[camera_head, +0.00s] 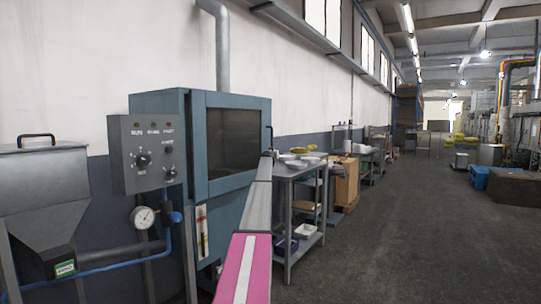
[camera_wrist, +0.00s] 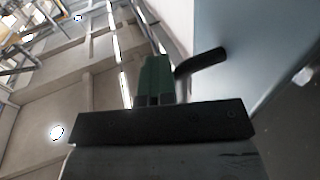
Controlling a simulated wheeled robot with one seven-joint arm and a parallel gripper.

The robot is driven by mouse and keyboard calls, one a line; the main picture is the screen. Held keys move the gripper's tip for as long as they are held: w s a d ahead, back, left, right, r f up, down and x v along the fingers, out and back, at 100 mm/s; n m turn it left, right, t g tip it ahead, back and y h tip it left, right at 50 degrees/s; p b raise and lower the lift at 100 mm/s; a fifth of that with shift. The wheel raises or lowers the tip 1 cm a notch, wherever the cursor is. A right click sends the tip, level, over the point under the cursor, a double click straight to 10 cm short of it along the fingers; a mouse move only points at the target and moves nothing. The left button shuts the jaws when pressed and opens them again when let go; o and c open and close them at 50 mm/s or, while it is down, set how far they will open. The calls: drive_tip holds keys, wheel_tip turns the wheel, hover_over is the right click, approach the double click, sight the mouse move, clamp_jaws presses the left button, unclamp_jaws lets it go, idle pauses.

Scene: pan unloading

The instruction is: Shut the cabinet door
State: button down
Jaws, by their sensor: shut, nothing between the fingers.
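The cabinet (camera_head: 160,103) is a blue-grey metal box against the left wall. Its door (camera_head: 238,101) has a dark window and looks shut or nearly shut; I cannot tell whether a small gap is left. A dark handle (camera_head: 269,133) sits at the door's right edge, and it also shows in the wrist view (camera_wrist: 202,62). My gripper (camera_head: 269,154) is at the door's right edge, just below the handle. In the wrist view my gripper (camera_wrist: 157,62) has its greenish fingers together and empty, just left of the handle. I cannot tell whether they touch the door.
A control box (camera_head: 146,153) with knobs is on the cabinet's left, beside a grey hopper (camera_head: 42,185). A metal cart (camera_head: 300,172) with trays stands close to the right of my arm.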

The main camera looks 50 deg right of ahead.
drive_tip(key=shift+w+a, duration=0.1)
drive_tip(key=shift+w, duration=0.3)
drive_tip(key=shift+w, duration=0.15)
drive_tip(key=s, duration=1.5)
drive_tip(key=shift+f, duration=0.3)
drive_tip(key=shift+s, duration=0.1)
